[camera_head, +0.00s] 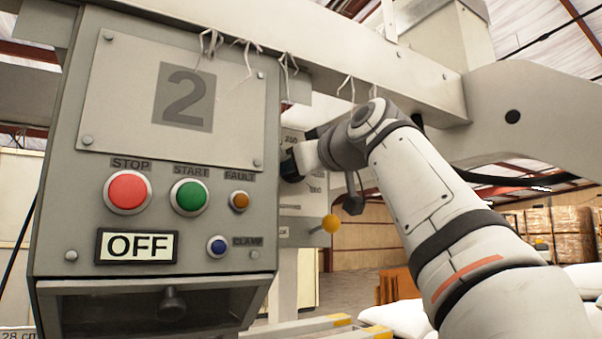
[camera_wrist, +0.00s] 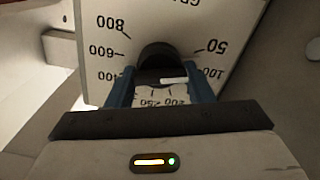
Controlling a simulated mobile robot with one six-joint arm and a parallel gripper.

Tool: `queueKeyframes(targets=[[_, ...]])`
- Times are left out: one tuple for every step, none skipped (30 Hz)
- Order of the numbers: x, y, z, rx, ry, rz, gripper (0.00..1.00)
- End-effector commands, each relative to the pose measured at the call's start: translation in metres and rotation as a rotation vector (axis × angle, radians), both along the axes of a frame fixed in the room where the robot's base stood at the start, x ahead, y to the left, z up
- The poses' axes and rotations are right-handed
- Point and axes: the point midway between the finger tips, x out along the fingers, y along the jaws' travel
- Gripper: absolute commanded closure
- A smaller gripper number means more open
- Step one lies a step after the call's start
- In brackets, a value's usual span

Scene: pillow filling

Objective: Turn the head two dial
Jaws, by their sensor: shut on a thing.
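The dial is a black round knob (camera_wrist: 160,55) with a white pointer line on a pale scale plate (camera_wrist: 105,25), which appears upside down in the wrist view. The pointer lies roughly toward the 100 mark. My gripper (camera_wrist: 160,84) has its two blue fingers on either side of the knob and is shut on it. In the head view, my gripper (camera_head: 293,164) is at the scale plate (camera_head: 316,208), partly hidden by the edge of the control box. A grey control box (camera_head: 100,230) marked 2 fills the left of the head view.
The box carries a red STOP button (camera_head: 127,191), a green START button (camera_head: 189,196), an orange FAULT lamp (camera_head: 239,201), a blue CLAMP button (camera_head: 217,246) and an OFF sign (camera_head: 137,246). A beam (camera_head: 300,45) runs overhead.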

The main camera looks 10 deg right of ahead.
Motion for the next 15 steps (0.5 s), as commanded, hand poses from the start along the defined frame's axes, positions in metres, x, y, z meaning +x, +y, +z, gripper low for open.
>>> queueKeyframes(targets=[[0.0036, -0.0004, -0.0064, -0.032, 0.001, 0.0, 0.75], [0.0036, -0.0004, -0.0064, -0.051, -0.006, 0.0, 0.75], [0.0034, -0.0002, -0.0063, -0.076, -0.013, 0.001, 0.75], [0.0032, -0.0001, -0.0061, -0.092, -0.019, 0.001, 0.75], [0.003, 0.0001, -0.0058, -0.109, -0.024, 0.001, 0.75], [0.0029, 0.0003, -0.0057, -0.127, -0.031, 0.001, 0.76], [0.0028, 0.0004, -0.0057, -0.141, -0.035, 0.001, 0.76], [0.0029, 0.0004, -0.0057, -0.153, -0.038, 0.002, 0.76], [0.0029, 0.0006, -0.0055, -0.168, -0.044, 0.002, 0.76], [0.0029, 0.0006, -0.0054, -0.177, -0.047, 0.002, 0.76], [0.0028, 0.0006, -0.0053, -0.186, -0.05, 0.002, 0.76], [0.0028, 0.0007, -0.0051, -0.196, -0.054, 0.001, 0.76], [0.0028, 0.0007, -0.005, -0.202, -0.056, 0.001, 0.76], [0.0028, 0.0008, -0.0048, -0.209, -0.059, 0.001, 0.76], [0.0028, 0.0008, -0.0047, -0.215, -0.06, 0.001, 0.76]])
